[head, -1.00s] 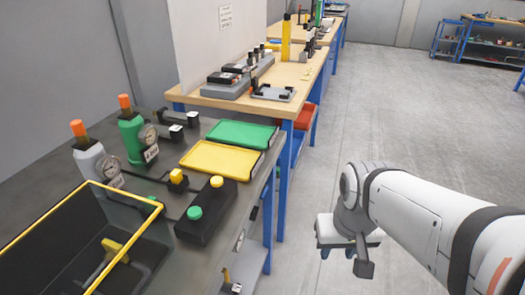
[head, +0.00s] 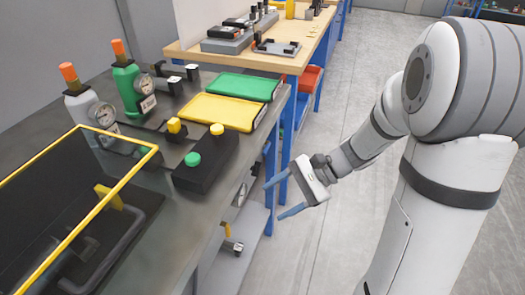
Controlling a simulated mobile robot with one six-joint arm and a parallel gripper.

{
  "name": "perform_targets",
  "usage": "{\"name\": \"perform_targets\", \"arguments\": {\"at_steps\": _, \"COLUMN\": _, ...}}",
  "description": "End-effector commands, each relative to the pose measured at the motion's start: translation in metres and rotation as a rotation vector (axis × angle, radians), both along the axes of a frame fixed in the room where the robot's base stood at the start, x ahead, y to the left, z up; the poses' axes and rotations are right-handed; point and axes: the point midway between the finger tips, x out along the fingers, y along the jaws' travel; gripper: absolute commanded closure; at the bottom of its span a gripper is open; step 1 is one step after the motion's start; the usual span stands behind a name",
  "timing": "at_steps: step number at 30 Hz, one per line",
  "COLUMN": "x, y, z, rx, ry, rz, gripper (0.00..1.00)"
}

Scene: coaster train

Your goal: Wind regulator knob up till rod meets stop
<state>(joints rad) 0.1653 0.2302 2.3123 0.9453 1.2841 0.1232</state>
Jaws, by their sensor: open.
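I cannot tell which of these is the regulator knob. Black cylinders with pale ends (head: 183,77) lie behind; a rod and its stop are too small to make out. My gripper (head: 272,201) is open and empty, off the bench's right edge, apart from all of these.
A black box (head: 206,165) with yellow and green buttons stands near the bench edge. Yellow (head: 222,112) and green (head: 243,87) trays lie behind it. A wooden bench (head: 287,62) stands beyond; the floor at right is clear.

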Motion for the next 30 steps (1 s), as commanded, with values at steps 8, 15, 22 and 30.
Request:
{"name": "perform_targets", "arguments": {"at_steps": 8, "x": 0.098, "y": -0.007, "z": -0.059, "rx": 0.421, "ry": 0.281, "rz": -0.435, "gripper": 0.37}}
{"name": "perform_targets", "arguments": {"at_steps": 15, "x": 0.140, "y": -0.028, "z": -0.085, "rx": 0.593, "ry": 0.355, "rz": -0.626, "gripper": 0.37}}
{"name": "perform_targets", "arguments": {"at_steps": 22, "x": 0.152, "y": -0.010, "z": -0.087, "rx": 0.613, "ry": 0.361, "rz": -0.646, "gripper": 0.37}}
{"name": "perform_targets", "arguments": {"at_steps": 30, "x": 0.166, "y": 0.029, "z": -0.087, "rx": 0.611, "ry": 0.360, "rz": -0.646, "gripper": 0.37}}
